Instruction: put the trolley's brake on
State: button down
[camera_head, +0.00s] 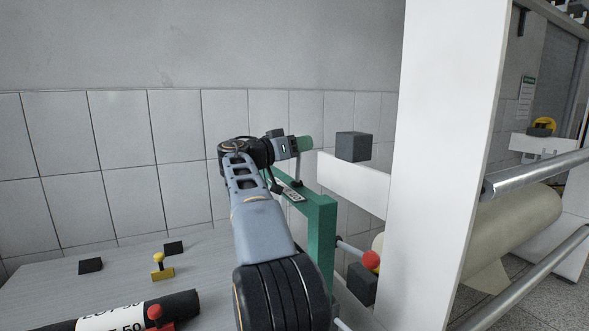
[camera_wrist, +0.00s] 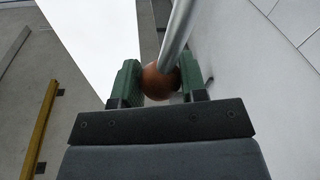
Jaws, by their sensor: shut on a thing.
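The green trolley frame (camera_head: 321,235) stands in the middle of the head view, with a small label plate (camera_head: 291,192) on its top bar. A thin grey lever (camera_head: 298,172) rises from the frame near the plate to my gripper (camera_head: 304,144). In the wrist view my gripper (camera_wrist: 160,84) has its green fingers shut on a reddish-brown ball knob (camera_wrist: 158,81) at the end of the metal lever (camera_wrist: 179,28). The fingers hide the knob in the head view. The lever looks close to upright there.
A second red knob (camera_head: 371,260) sticks out on a rod at the frame's right. A white upright panel (camera_head: 440,150) and a dark block (camera_head: 353,146) stand right of my gripper. A yellow peg (camera_head: 161,268) and a black roll (camera_head: 180,305) are at lower left.

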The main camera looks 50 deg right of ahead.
jog(key=shift+s+a+f+m+g+b, duration=0.2)
jog(key=shift+s+m+b, duration=0.4)
jog(key=shift+b, duration=0.4)
jog(key=shift+s+a+f+m+g+b, duration=0.1)
jog(key=shift+s+a+f+m+b, duration=0.25)
jog(key=shift+m+b, duration=0.5)
jog(key=shift+s+a+f+m+g+b, duration=0.15)
jog(key=shift+s+m+b, duration=0.35)
jog(key=shift+b, duration=0.7)
jog(key=shift+d, duration=0.15)
jog(key=c, duration=1.1)
grip_release()
jog(key=o, duration=0.4)
jog(key=shift+s+r, duration=0.1)
jog(key=v, duration=1.4)
jog(key=shift+b, duration=0.3)
